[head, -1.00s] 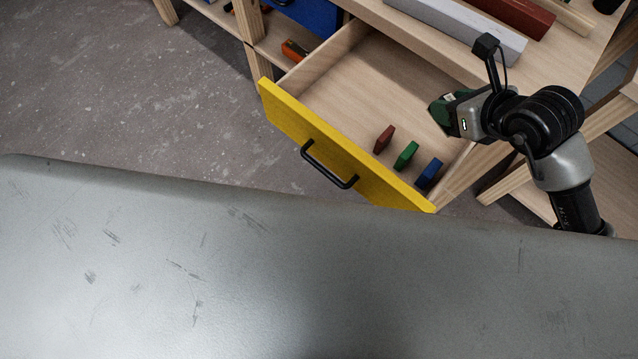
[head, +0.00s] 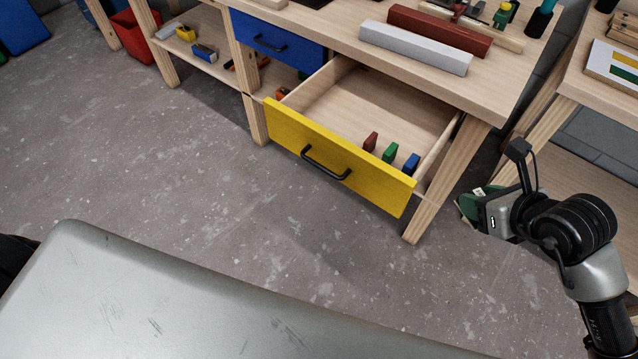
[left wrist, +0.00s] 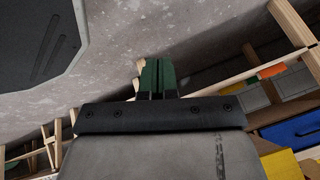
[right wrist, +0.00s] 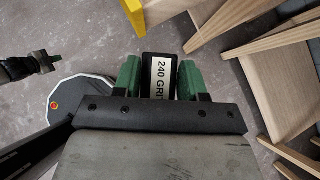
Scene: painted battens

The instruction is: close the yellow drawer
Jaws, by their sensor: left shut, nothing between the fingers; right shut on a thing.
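The yellow drawer (head: 290,125) stands pulled out of the workbench in the head view, with a black handle (head: 326,168) on its front. Red, green and blue small blocks (head: 390,152) stand inside near its right end. My right gripper (head: 468,208) is to the right of the drawer, apart from it. In the right wrist view its green fingers (right wrist: 160,80) are shut on a dark block labelled "240 GRIT" (right wrist: 160,72). My left gripper (left wrist: 157,78) shows only in the left wrist view, its green fingers together and empty.
The shut blue drawer (head: 275,38) is left of the yellow one. Grey and red battens (head: 415,47) lie on the benchtop. A bench leg (head: 430,215) stands near the drawer's right end. Bare concrete floor (head: 200,180) lies in front.

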